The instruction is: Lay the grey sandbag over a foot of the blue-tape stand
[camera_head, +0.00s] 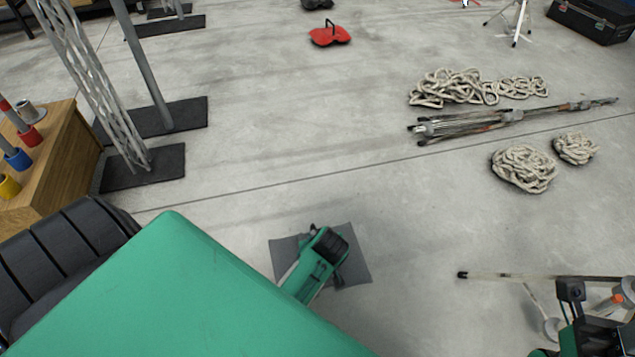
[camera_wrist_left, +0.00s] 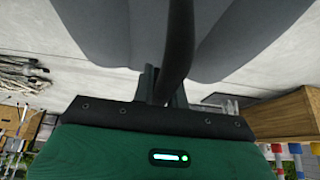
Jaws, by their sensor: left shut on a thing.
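My left gripper (camera_head: 328,246) is shut on the dark handle of the grey sandbag (camera_head: 356,265), out over the floor near the bottom centre. In the left wrist view the sandbag's two grey lobes (camera_wrist_left: 232,38) fill the top, and its black handle runs down between the fingers (camera_wrist_left: 163,86). Part of the bag is hidden behind the gripper. A metal stand (camera_head: 520,276) with a black-tipped leg shows at the lower right; I see no blue tape on it. My right gripper (camera_head: 572,300) is beside it, and its jaws cannot be made out.
A wooden crate (camera_head: 75,150) with red, blue and yellow banded posts stands at left. Beside it, truss and pole bases (camera_head: 145,170) rest on the floor. A red sandbag (camera_head: 330,36), rope coils (camera_head: 523,168), a folded stand (camera_head: 500,122) and a black case (camera_head: 592,20) lie farther off. Mid-floor is clear.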

